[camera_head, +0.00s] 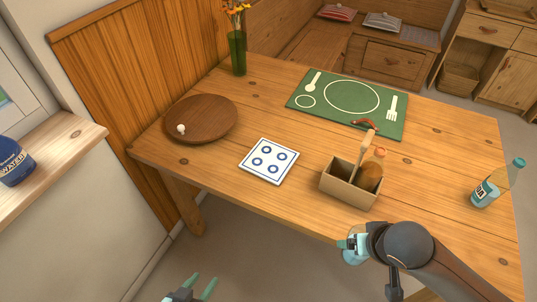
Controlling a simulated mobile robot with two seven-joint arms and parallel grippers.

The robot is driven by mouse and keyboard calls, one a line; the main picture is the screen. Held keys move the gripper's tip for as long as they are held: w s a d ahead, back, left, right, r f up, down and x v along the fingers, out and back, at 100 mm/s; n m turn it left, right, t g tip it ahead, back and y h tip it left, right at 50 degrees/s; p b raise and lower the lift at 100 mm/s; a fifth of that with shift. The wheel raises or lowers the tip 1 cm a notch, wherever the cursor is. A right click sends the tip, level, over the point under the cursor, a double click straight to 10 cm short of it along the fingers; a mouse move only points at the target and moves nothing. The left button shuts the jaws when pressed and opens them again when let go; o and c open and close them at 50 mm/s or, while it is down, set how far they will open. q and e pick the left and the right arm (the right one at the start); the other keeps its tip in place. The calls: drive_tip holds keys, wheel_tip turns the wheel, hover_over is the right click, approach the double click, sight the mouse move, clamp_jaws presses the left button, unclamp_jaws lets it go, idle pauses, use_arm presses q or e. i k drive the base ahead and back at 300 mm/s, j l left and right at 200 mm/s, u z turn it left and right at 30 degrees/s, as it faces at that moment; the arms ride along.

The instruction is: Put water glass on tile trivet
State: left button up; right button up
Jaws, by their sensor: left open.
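The tile trivet (269,161), a white square with blue rings, lies flat and bare near the table's front edge. A pale, clear rounded thing, which looks like the water glass (354,258), shows at my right gripper (350,244) by the table's front edge. The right gripper's wrist hides much of it, and I cannot tell how the fingers sit on it. My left gripper (201,287) is open and empty at the bottom of the view, in front of the table and well below the trivet.
A round brown board (200,118) with a small white thing lies left. A green placemat (351,102), a flower vase (237,52) and a labelled bottle (497,184) are on the table.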

sight(270, 159)
drive_tip(key=i+j+z, duration=0.1)
drive_tip(key=j, duration=0.2)
drive_tip(key=i+j+z, duration=0.1)
drive_tip(key=j, duration=0.2)
drive_tip(key=i+j, duration=0.35)
drive_tip(key=j, duration=0.15)
drive_tip(key=i+z, duration=0.1)
drive_tip(key=i, duration=0.2)
